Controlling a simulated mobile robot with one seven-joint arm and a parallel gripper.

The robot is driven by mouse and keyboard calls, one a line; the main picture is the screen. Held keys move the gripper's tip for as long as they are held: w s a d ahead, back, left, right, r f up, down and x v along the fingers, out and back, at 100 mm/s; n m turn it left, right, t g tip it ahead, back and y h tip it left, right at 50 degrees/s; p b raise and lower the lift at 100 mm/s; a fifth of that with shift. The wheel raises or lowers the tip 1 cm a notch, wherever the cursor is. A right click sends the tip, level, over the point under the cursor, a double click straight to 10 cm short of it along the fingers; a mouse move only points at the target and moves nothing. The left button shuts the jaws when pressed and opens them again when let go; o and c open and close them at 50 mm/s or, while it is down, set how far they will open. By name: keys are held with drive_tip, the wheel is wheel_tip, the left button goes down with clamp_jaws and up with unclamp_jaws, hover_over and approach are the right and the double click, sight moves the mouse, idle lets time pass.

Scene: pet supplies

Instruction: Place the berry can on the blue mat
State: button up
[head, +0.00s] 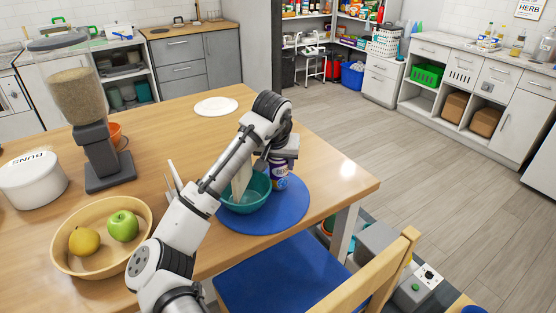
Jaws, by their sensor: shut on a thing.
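The berry can (280,170), purple and white with a partly readable label, is under my gripper (277,157) at the far right side of the teal bowl. My gripper points down and is shut on the can's upper part; the fingertips are small and partly hidden. The round blue mat (282,212) lies near the table's right front edge. The can's lower end shows against the mat; I cannot tell if it touches the mat. The teal bowl (240,207) stands on the mat with a pale thing in it, partly covered by my arm.
A wooden bowl (67,252) with a green apple and a yellow fruit stands front left. A grain dispenser (105,170) and a white bun tin (32,182) stand at left. A white plate (216,107) lies behind. A chair with a blue seat (280,278) stands in front.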

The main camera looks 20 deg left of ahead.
drive_tip(key=shift+f, duration=0.15)
drive_tip(key=o, duration=1.2)
drive_tip(key=b+v, duration=0.2)
drive_tip(key=v, duration=1)
drive_tip(key=shift+b, duration=0.4)
